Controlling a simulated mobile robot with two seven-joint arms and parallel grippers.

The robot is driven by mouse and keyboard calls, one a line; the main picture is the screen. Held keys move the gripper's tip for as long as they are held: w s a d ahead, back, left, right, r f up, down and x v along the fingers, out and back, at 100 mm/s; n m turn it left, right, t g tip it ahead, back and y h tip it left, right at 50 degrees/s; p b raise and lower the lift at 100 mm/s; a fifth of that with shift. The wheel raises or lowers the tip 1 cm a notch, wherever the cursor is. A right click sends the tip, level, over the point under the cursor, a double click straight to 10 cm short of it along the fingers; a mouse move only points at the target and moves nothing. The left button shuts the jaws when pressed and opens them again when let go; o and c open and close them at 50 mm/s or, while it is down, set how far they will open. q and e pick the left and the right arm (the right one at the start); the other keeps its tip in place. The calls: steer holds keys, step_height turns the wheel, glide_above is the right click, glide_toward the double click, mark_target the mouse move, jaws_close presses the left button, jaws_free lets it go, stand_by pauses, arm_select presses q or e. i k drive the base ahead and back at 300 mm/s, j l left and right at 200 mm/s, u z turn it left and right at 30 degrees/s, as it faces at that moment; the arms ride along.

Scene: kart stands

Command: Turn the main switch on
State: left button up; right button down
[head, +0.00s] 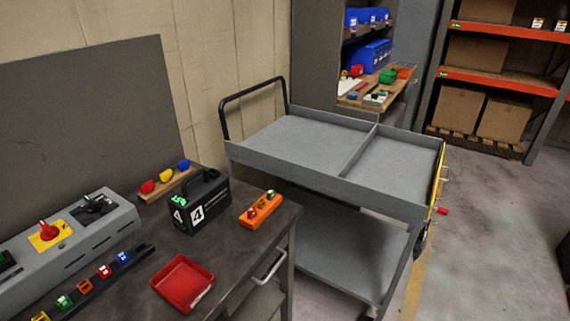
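A grey sloped control box (85,245) stands on the dark workbench at the left. On it is a red rotary switch (48,230) on a yellow plate, which looks like the main switch. I cannot tell its position for sure at this size. A black device (92,207) sits on the box to the right of it, and another dark part (7,262) shows at the left picture edge. Neither of my grippers is in view, and nothing touches the red switch.
On the bench (225,252) are a red tray (182,284), a black case marked 4 (200,208), an orange block (261,211), a wooden holder with coloured knobs (165,183) and a black rail with several coloured parts (92,285). A grey cart (300,140) stands to the right; floor (500,240) beyond is clear.

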mark_target(49, 233)
steer(key=u, duration=2.9)
